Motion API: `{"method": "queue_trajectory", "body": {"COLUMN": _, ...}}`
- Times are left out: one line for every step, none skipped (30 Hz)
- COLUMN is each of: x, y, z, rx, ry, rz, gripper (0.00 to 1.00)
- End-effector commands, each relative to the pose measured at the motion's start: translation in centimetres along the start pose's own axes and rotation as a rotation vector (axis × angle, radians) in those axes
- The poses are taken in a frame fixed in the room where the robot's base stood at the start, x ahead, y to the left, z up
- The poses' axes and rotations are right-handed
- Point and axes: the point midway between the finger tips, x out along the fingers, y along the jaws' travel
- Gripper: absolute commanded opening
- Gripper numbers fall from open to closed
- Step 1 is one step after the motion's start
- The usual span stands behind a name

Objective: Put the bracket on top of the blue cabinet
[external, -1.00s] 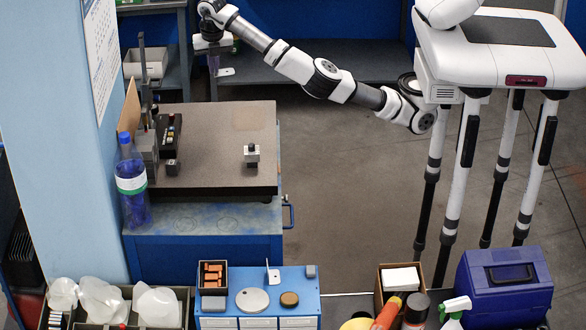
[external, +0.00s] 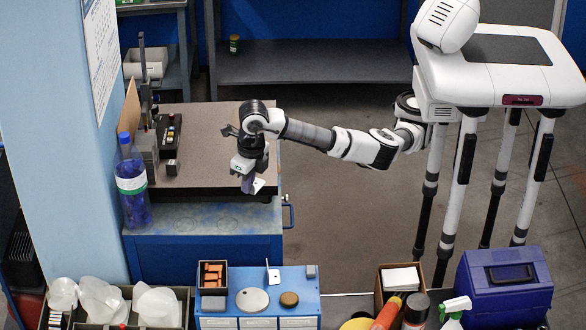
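My gripper (external: 249,184) is in front of the right part of the stone plate's near edge, pointing down. It appears shut on a small white bracket (external: 259,186), which sticks out to the right below the fingers; the exact grip is too small to see. A low blue cabinet (external: 205,308) with white-fronted drawers stands at the bottom, nearer the camera than my gripper. On its top are a box of orange-brown blocks (external: 213,278), a pale disc (external: 252,299), a brown disc (external: 289,299), a white upright angled piece (external: 272,275) and a grey block (external: 310,271).
The stone plate (external: 205,130) lies on a blue bench unit (external: 200,250). A blue-capped bottle (external: 131,185) stands at its left front. White containers (external: 100,300) are at bottom left; a spray bottle (external: 455,306) and blue case (external: 505,282) at bottom right.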

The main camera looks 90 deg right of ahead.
Motion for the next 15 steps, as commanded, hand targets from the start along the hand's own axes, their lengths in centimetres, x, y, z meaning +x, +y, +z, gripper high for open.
{"method": "queue_trajectory", "body": {"x": 0.8, "y": 1.2, "z": -2.9, "rx": -0.057, "ry": -0.001, "rz": 0.007, "gripper": 0.0}}
{"method": "queue_trajectory", "body": {"x": 1.1, "y": 1.7, "z": -4.3, "rx": -0.087, "ry": -0.002, "rz": 0.01, "gripper": 0.0}}
{"method": "queue_trajectory", "body": {"x": 1.4, "y": 2.3, "z": -6.0, "rx": -0.123, "ry": -0.003, "rz": 0.015, "gripper": 0.0}}
{"method": "queue_trajectory", "body": {"x": 1.6, "y": 2.7, "z": -7.3, "rx": -0.148, "ry": -0.004, "rz": 0.018, "gripper": 0.0}}
{"method": "queue_trajectory", "body": {"x": 1.8, "y": 3.0, "z": -8.5, "rx": -0.173, "ry": -0.005, "rz": 0.021, "gripper": 0.0}}
{"method": "queue_trajectory", "body": {"x": 2.0, "y": 3.4, "z": -9.9, "rx": -0.204, "ry": -0.006, "rz": 0.024, "gripper": 0.0}}
{"method": "queue_trajectory", "body": {"x": 2.1, "y": 3.7, "z": -10.8, "rx": -0.223, "ry": -0.007, "rz": 0.027, "gripper": 0.0}}
{"method": "queue_trajectory", "body": {"x": 2.2, "y": 3.9, "z": -11.7, "rx": -0.241, "ry": -0.007, "rz": 0.029, "gripper": 0.0}}
{"method": "queue_trajectory", "body": {"x": 2.3, "y": 4.1, "z": -12.7, "rx": -0.261, "ry": -0.007, "rz": 0.032, "gripper": 0.0}}
{"method": "queue_trajectory", "body": {"x": 2.4, "y": 4.2, "z": -13.3, "rx": -0.274, "ry": -0.007, "rz": 0.034, "gripper": 0.0}}
{"method": "queue_trajectory", "body": {"x": 2.4, "y": 4.3, "z": -13.9, "rx": -0.285, "ry": -0.008, "rz": 0.035, "gripper": 0.0}}
{"method": "queue_trajectory", "body": {"x": 2.5, "y": 4.4, "z": -14.5, "rx": -0.298, "ry": -0.008, "rz": 0.037, "gripper": 0.0}}
{"method": "queue_trajectory", "body": {"x": 2.6, "y": 4.5, "z": -14.8, "rx": -0.304, "ry": -0.008, "rz": 0.038, "gripper": 0.0}}
{"method": "queue_trajectory", "body": {"x": 2.8, "y": 4.5, "z": -15.1, "rx": -0.309, "ry": -0.008, "rz": 0.038, "gripper": 0.0}}
{"method": "queue_trajectory", "body": {"x": 3.1, "y": 4.6, "z": -15.4, "rx": -0.314, "ry": -0.008, "rz": 0.038, "gripper": 0.0}}
